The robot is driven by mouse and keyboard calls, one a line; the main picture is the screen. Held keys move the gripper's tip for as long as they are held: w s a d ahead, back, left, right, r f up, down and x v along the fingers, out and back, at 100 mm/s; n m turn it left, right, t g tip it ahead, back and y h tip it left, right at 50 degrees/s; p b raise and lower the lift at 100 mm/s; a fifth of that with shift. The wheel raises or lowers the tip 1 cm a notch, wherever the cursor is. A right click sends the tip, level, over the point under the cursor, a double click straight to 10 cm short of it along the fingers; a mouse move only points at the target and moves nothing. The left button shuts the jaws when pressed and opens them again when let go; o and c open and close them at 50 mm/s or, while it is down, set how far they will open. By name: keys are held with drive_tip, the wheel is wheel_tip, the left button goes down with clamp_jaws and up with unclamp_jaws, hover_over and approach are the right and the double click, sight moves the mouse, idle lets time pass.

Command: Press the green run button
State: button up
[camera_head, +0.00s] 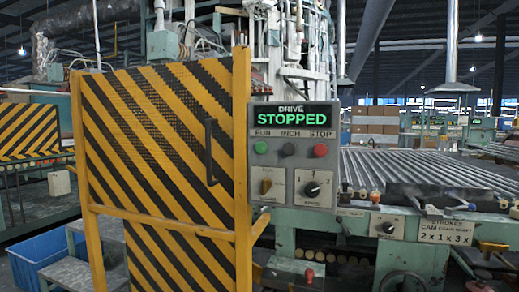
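The green run button (261,147) is on the left of a row of buttons on a grey control panel (290,190), under the label RUN. Beside it are a dark inch button (287,150) and a red stop button (320,151). The display (291,116) above reads DRIVE STOPPED in green letters. Two knobs sit below the buttons, a yellowish one (266,185) and a black one (312,188). My gripper is not in view.
A yellow and black striped guard door (165,150) with a dark handle (210,152) stands just left of the panel. A roller conveyor (420,172) runs right of it. A blue bin (45,262) and a step are at lower left. Cardboard boxes (375,120) stand behind.

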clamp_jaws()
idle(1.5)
